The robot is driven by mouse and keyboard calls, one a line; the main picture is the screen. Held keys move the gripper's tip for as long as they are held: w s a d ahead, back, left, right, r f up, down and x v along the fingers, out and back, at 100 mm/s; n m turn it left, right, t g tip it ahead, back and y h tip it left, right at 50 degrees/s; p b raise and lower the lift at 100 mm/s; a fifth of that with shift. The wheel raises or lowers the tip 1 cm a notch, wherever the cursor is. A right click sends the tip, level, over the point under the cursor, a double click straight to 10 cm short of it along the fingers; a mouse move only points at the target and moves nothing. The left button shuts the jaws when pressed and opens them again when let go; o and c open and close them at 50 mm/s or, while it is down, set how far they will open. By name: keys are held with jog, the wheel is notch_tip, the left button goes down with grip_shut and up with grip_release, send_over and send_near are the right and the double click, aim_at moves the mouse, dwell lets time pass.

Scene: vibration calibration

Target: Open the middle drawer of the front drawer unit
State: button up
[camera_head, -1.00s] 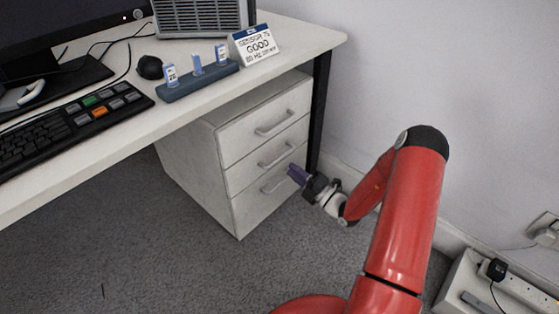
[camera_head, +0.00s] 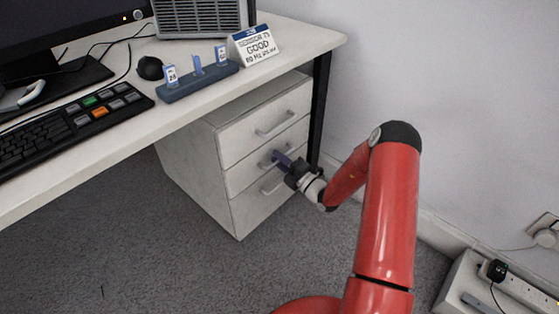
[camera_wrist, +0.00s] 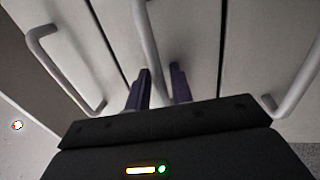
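The white front drawer unit (camera_head: 197,165) stands under the desk with three drawers, all flush and shut. The middle drawer (camera_head: 240,175) has a grey bar handle (camera_head: 266,164). My gripper (camera_head: 278,159) is at that handle, its purple fingers pointing at the drawer front and covering part of the bar. In the wrist view the fingers (camera_wrist: 160,82) are apart, and the middle handle (camera_wrist: 147,35) runs down between them. I cannot tell whether either finger touches it. The other two handles show to the left (camera_wrist: 66,72) and right (camera_wrist: 301,82) of it.
The desk top (camera_head: 180,108) overhangs the unit, and a dark desk leg (camera_head: 319,105) stands just right of it. The wall (camera_head: 440,100) is close on the right. The carpet (camera_head: 170,265) in front of the drawers is clear. A power strip (camera_head: 515,285) lies at lower right.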

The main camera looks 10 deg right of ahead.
grip_shut()
jog(key=r+p+v, duration=0.2)
jog(key=r+v, duration=0.1)
jog(key=v, duration=1.2)
jog(key=s+r+p+v, duration=0.1)
jog(key=r+p+v, duration=0.2)
jog(key=v, duration=1.3)
jog(key=shift+s+d, duration=0.15)
jog(key=shift+d, duration=0.3)
jog(key=shift+f, duration=0.1)
jog(key=shift+o, duration=0.7)
grip_release()
jog(key=shift+d, duration=0.1)
